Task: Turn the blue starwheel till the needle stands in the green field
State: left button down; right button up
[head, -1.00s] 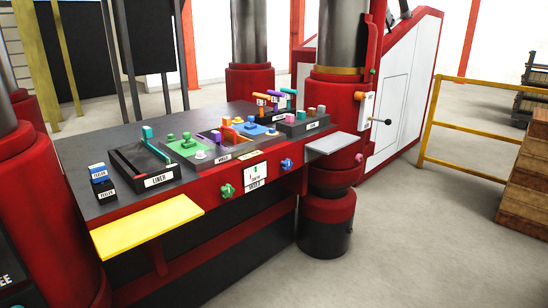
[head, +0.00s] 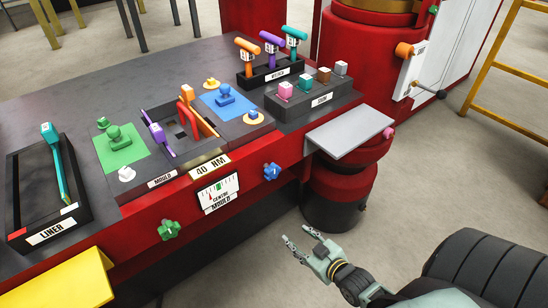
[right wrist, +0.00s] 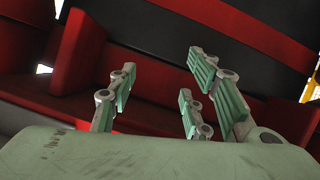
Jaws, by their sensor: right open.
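The blue starwheel (head: 271,172) sits on the red front face of the press, right of the gauge. The gauge (head: 217,193) is a white plate labelled CENTRE MOULD, with a small green field; the needle is too small to read surely. A green starwheel (head: 168,230) sits left of the gauge. My right gripper (head: 288,245) is open and empty, below and slightly right of the blue starwheel, apart from it, in front of the press. Its spread fingers also show in the right wrist view (right wrist: 155,100), facing red and dark press parts. My left gripper is out of view.
A grey shelf (head: 350,132) juts out right of the blue starwheel, and a yellow shelf (head: 60,290) juts out at the lower left. A red column (head: 335,195) stands below the grey shelf. The floor at the right is open.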

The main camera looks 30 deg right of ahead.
notch_tip(320, 180, up, 10)
jog(key=w+t, duration=0.2)
jog(key=w, duration=0.1)
jog(key=n+t+y+p, duration=0.1)
jog(key=t+p, duration=0.1)
send_near(276, 173)
jog(key=w, duration=0.3)
jog(key=shift+n+y, duration=0.3)
jog(key=w, duration=0.3)
jog(key=w+p, duration=0.1)
jog(key=w, duration=0.2)
jog(key=shift+w+a, duration=0.2)
jog(key=shift+a, duration=0.05)
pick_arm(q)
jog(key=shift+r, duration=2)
pick_arm(e)
jog(key=shift+w+f, duration=0.1)
jog(key=shift+w, duration=0.6)
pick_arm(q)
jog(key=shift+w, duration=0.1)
pick_arm(e)
jog(key=shift+c, duration=0.4)
jog(key=c, duration=1)
